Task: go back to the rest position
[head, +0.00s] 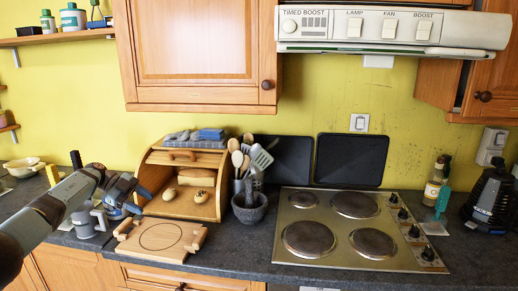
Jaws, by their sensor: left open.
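My left arm comes in from the left edge, and my left gripper (140,198) is over the dark counter, in front of the left side of the wooden bread bin (211,158). It is open, and I see nothing between its fingers. A grey jug-like item (88,222) shows just below and behind the gripper, partly covered by it. My right gripper does not show.
A wooden board (160,240) lies near the counter's front edge, close to my left gripper. The hob (357,229) fills the middle right. A bottle (434,187) and a black appliance (490,200) stand further right.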

